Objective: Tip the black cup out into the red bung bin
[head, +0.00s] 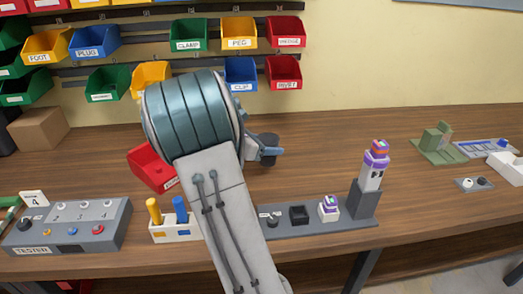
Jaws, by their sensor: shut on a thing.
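My arm reaches across the middle of the head view, and its thick wrist hides most of my gripper (262,151). A blue-grey finger shows just right of the wrist, against a small dark cup (267,140). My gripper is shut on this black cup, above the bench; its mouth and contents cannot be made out. A red bin (147,168) stands on the bench left of my arm, partly hidden by it. Its label is too covered to read. The cup is to the right of this bin, apart from it.
Labelled bins, such as the green CLAMP bin (188,35), hang on wall rails behind. In front are a grey tester box (68,228), a pegged block (172,233) and a grey socket strip (330,228) with a purple-topped post (375,160).

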